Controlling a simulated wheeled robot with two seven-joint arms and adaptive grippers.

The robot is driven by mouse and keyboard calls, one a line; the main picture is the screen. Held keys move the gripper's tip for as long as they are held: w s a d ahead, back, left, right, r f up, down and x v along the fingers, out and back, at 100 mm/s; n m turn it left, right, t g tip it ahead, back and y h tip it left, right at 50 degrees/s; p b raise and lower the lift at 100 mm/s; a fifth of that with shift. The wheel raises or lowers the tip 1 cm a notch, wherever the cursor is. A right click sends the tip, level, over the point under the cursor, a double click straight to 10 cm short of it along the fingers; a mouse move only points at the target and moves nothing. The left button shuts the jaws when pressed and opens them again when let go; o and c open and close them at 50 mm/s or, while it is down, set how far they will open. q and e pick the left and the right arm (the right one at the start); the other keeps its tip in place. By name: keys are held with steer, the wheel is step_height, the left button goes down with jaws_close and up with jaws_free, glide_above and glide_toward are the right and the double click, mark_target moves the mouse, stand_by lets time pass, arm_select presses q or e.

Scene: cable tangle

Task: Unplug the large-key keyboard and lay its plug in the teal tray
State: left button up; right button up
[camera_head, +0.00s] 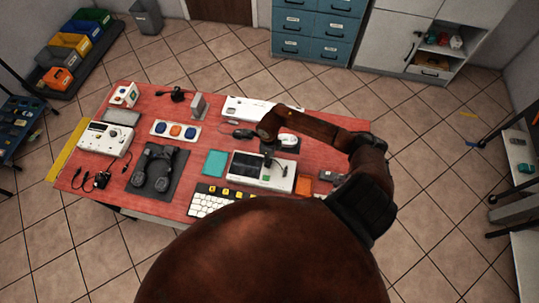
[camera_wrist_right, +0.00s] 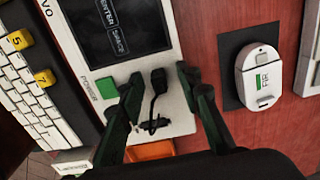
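The large-key keyboard (camera_head: 208,202), white with yellow keys, lies at the table's front edge, partly hidden by my body; it also shows in the right wrist view (camera_wrist_right: 28,95). The teal tray (camera_head: 215,163) lies left of a white console (camera_head: 245,170) with a dark screen; no plug is visible in it. My right gripper (camera_wrist_right: 160,85) is open over the console's edge. A black plug with a short cable (camera_wrist_right: 158,82) is between its fingers, with gaps on both sides. I cannot tell whether the plug sits in a socket. My left gripper is not in view.
An orange tray (camera_head: 304,184) lies right of the console. A white device on a dark pad (camera_wrist_right: 259,75) is to the right in the wrist view.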

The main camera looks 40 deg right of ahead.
steer(key=shift+w+f, duration=0.2)
steer(key=shift+f, duration=0.2)
steer(key=shift+s, duration=0.4)
steer(key=shift+s+r, duration=0.15)
steer(key=shift+s, duration=0.05)
steer(key=shift+c, duration=0.3)
steer(key=shift+w, duration=0.25)
steer(key=shift+c, duration=1.6)
steer(key=shift+s, duration=0.1)
steer(key=c, duration=0.3)
jaws_close()
steer(key=shift+c, duration=0.2)
jaws_free()
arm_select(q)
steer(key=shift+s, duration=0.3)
arm_select(e)
jaws_close()
